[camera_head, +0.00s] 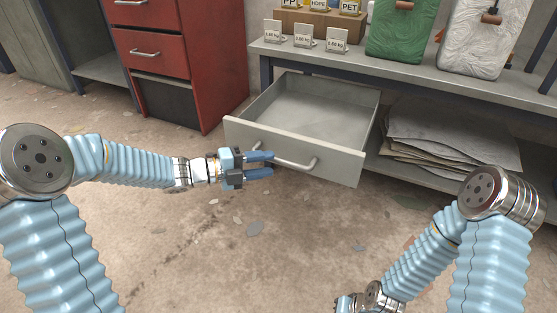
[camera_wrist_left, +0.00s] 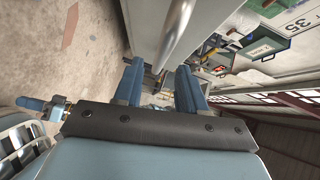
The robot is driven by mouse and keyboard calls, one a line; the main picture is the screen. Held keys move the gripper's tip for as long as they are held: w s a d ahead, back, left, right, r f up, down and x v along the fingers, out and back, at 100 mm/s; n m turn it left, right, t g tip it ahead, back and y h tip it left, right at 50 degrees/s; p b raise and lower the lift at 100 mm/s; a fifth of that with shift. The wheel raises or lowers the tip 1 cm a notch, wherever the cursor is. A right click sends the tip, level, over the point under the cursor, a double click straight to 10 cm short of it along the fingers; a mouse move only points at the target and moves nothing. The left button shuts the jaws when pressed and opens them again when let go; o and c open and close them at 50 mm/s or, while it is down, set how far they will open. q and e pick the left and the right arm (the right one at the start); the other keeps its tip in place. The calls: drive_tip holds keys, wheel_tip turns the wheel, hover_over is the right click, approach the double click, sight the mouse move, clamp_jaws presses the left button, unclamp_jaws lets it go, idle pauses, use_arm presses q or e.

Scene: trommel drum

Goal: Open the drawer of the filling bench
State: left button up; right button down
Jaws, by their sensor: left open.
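The drawer (camera_head: 300,150) of the filling bench (camera_head: 400,72) is pulled out, and its inside looks empty. Its front carries a metal bar handle (camera_head: 297,163), which also shows in the left wrist view (camera_wrist_left: 178,30). My left gripper (camera_head: 262,164) is open, with its two blue fingers pointing right beside the left end of the handle. In the left wrist view the fingers (camera_wrist_left: 160,88) are apart, with the bar just beyond their tips; I cannot tell whether they touch it. My right arm is at the lower right, and its fingers are not clearly visible.
A red drawer cabinet (camera_head: 160,45) stands left of the bench. Green (camera_head: 398,30) and clear (camera_head: 484,38) bags and small weight cards (camera_head: 304,36) stand on the bench top. Flattened sheets (camera_head: 440,135) lie on the lower shelf. The floor before the drawer is free except for small scraps.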

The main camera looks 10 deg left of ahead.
use_arm(q)
drive_tip(key=v, duration=0.8)
drive_tip(key=shift+s+a+p, duration=0.15)
drive_tip(key=shift+a+p, duration=0.1)
drive_tip(key=shift+p, duration=0.2)
